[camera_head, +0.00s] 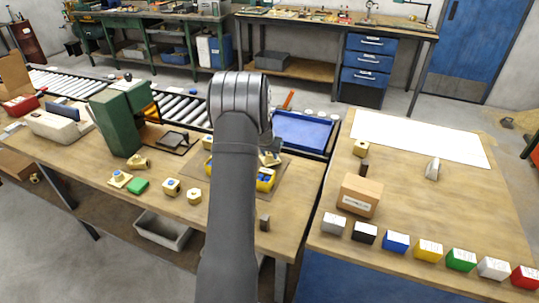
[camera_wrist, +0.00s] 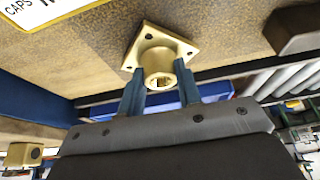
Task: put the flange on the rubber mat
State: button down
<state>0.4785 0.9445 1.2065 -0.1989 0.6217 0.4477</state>
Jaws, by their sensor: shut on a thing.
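My gripper (camera_wrist: 160,72) is shut on the flange (camera_wrist: 157,52), a brass square plate with corner holes and a round hub. The two blue-grey fingers hold the hub from both sides. The rubber mat (camera_wrist: 205,28) appears as a speckled brown surface behind the flange in the wrist view. I cannot tell whether the plate touches it. In the head view, my arm covers much of the mat (camera_head: 286,165), and the held flange (camera_head: 270,158) is only partly visible beside the arm.
Several brass parts, a green block (camera_head: 137,186) and a green machine (camera_head: 115,120) are to the left. A blue tray (camera_head: 302,130) is behind. A cardboard box (camera_head: 360,195) stands on the right table.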

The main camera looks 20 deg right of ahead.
jog(key=shift+f, duration=0.25)
jog(key=shift+f, duration=0.15)
jog(key=c, duration=1)
grip_release()
jog(key=shift+c, duration=0.2)
jog(key=v, duration=1.2)
